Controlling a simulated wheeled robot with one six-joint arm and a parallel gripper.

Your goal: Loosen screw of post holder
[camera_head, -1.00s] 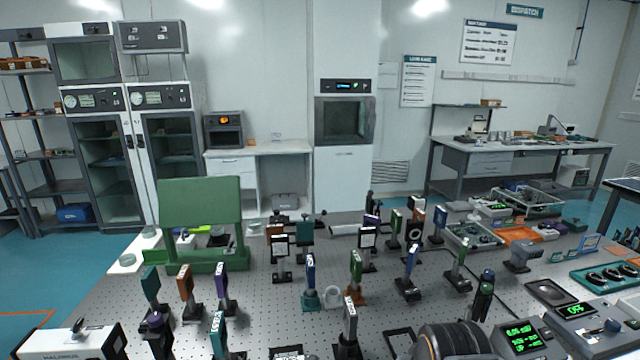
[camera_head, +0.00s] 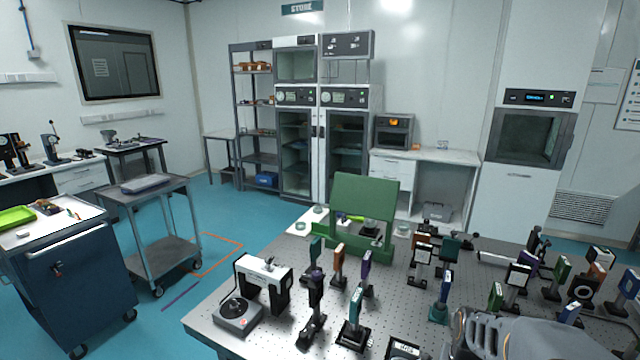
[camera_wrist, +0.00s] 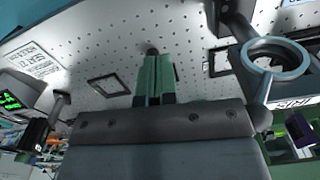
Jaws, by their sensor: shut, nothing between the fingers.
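Several post holders carrying upright coloured optic plates stand on the perforated optical table (camera_head: 215,315), among them a teal one (camera_head: 354,333) and a blue one (camera_head: 440,300) in the head view. Their screws are too small to tell apart. In the wrist view my gripper (camera_wrist: 153,58) is shut and empty, its green fingers together over the table top. A small dark round thing shows at the fingertips; I cannot tell whether they touch it. A holder with a teal ring (camera_wrist: 274,60) stands to the right of the fingers. My gripper does not show in the head view.
A green stand (camera_head: 365,205) is at the table's back edge. A white and black device (camera_head: 262,280) is at its left edge. A blue cart (camera_head: 75,285) and a grey trolley (camera_head: 165,250) stand left, with open floor between them and the table.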

